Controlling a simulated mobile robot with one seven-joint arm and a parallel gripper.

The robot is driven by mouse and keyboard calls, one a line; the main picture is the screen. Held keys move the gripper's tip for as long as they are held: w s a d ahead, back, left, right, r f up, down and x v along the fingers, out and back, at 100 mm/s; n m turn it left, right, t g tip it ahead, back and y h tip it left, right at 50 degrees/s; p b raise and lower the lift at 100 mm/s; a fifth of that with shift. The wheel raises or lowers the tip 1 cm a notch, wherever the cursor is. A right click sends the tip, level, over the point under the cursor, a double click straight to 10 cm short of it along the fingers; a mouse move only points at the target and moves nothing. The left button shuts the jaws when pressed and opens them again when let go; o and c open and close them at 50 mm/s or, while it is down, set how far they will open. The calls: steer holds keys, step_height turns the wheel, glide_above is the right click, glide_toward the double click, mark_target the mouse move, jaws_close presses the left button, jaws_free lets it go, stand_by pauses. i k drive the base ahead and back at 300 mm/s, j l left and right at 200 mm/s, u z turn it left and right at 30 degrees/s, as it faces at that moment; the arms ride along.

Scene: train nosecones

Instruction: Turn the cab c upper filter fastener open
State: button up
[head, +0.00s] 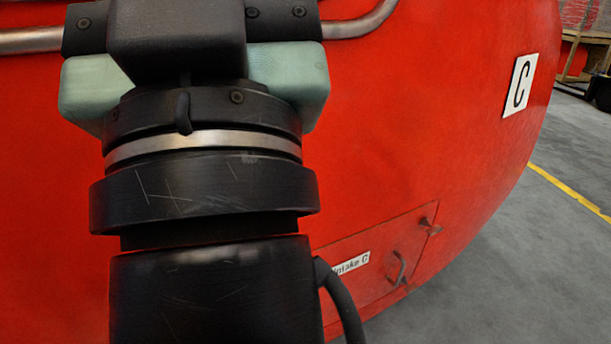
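A red nosecone (430,110) fills most of the head view. Low on it, partly behind my arm, is a hatch panel (375,285) with a label (351,264) reading "intake C", its start hidden. A small dark fastener (426,222) sits at the panel's upper right corner; its exact turn is too small to tell. A dark curved handle (400,268) is below it. My gripper (180,40) is at the upper left, seen from behind, well up and left of the fastener. Its fingertips are hidden, so I cannot tell whether it is open or shut.
A grey metal rail (360,27) runs across the top of the nosecone, passing behind my gripper. Grey floor (520,260) with a yellow line (570,190) lies free to the right. A wooden frame stands far back.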

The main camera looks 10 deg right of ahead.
mark_target(433, 230)
steer(key=i+l, duration=0.1)
steer(key=l, duration=0.35)
steer(key=i+l, duration=0.1)
steer(key=l, duration=0.3)
steer(key=i+l, duration=0.15)
steer(key=l, duration=0.3)
steer(key=i+l, duration=0.1)
steer(key=l, duration=0.35)
steer(key=i+l, duration=0.1)
steer(key=l, duration=0.3)
